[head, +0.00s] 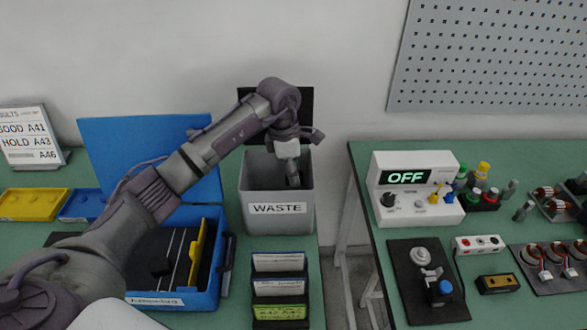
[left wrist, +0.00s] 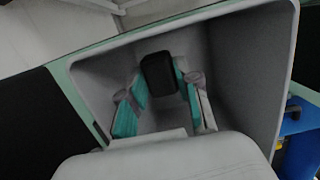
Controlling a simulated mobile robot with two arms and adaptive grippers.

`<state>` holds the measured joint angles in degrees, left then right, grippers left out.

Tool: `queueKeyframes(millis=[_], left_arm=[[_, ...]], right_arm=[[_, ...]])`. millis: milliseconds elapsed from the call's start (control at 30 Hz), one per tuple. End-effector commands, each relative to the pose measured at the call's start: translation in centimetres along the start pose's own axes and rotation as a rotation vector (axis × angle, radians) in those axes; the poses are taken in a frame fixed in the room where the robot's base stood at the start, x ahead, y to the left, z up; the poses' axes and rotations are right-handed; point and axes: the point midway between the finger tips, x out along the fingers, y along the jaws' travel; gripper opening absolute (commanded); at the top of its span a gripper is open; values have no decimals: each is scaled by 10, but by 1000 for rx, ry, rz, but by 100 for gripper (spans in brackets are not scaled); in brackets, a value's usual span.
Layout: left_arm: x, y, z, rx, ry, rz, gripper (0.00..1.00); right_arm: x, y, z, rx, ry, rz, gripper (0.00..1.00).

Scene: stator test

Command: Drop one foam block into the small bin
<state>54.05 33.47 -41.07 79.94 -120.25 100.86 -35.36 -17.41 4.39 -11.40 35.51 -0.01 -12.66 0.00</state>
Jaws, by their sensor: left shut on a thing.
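The small bin (head: 276,228) is a grey open box labelled WASTE, standing on the left green table. My left gripper (head: 291,172) points down into the bin's mouth from above. In the left wrist view my left gripper (left wrist: 160,92), with teal finger pads, is shut on a black foam block (left wrist: 158,72). The grey walls of the bin (left wrist: 245,75) surround the block in that view. I cannot tell how far it is above the bin's floor. My right gripper is not in view.
An open blue case (head: 219,262) with dark foam and a yellow piece (head: 198,252) stands left of the bin. Several labelled cards (head: 279,288) stand in front of it. A gap separates this table from the right table (head: 365,165), which holds an OFF tester (head: 417,190).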

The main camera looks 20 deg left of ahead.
Motion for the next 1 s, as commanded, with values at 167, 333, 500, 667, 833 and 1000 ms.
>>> queueKeyframes(millis=[167,333,500,667,833,1000], left_arm=[[22,0,-4,-1,1,-1,18],[38,0,-6,-1,0,0,18],[53,0,-9,-1,1,0,18],[62,0,-10,0,0,0,18],[65,0,-10,0,0,0,18],[65,0,-10,0,0,0,18]], right_arm=[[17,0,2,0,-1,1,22],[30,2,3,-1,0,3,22],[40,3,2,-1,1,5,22],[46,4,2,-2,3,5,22],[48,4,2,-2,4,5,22],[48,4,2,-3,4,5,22]])
